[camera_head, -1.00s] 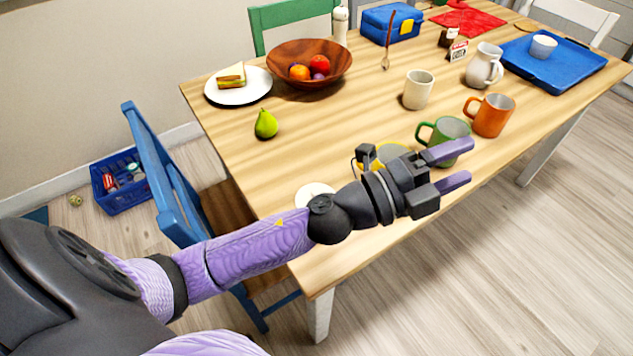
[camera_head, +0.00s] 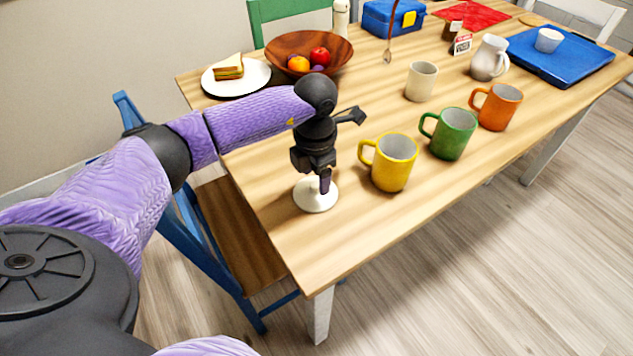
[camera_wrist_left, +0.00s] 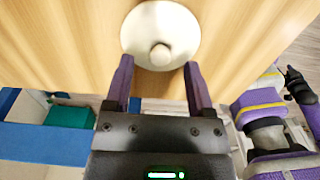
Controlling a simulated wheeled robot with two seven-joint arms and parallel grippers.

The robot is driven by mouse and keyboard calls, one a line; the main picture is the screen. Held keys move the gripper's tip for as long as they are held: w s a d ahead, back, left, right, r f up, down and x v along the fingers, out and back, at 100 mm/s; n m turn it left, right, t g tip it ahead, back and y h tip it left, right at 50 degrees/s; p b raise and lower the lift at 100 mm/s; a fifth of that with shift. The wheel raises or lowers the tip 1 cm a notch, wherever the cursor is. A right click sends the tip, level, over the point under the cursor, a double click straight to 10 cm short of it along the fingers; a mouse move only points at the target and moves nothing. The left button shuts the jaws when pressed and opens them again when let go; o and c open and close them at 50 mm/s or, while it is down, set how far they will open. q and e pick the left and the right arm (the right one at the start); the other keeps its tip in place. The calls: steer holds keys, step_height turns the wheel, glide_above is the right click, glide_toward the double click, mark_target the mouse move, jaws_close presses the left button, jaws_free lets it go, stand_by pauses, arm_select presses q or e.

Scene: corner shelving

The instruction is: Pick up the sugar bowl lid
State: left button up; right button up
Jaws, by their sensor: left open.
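The sugar bowl lid is a white round disc (camera_head: 313,201) lying flat on the table near its left front corner. In the left wrist view the lid (camera_wrist_left: 160,22) shows its round knob facing up. My left gripper (camera_head: 325,188) points down just over the lid, with its fingers largely hidden by the hand in the head view. In the left wrist view my left gripper (camera_wrist_left: 158,64) is open and empty, its fingertips on either side of the knob's line. I cannot tell the exact height gap. Part of my right arm shows at the right edge of the wrist view.
A yellow mug (camera_head: 394,165) stands close to the right of the lid, with a green mug (camera_head: 450,138) and an orange mug (camera_head: 498,108) beyond. A wooden bowl (camera_head: 290,55) of fruit and a plate with a sandwich (camera_head: 228,67) stand behind my arm.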

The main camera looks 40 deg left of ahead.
arm_select(q)
step_height(320, 180, down, 2)
steer(key=shift+f, duration=0.1)
jaws_close()
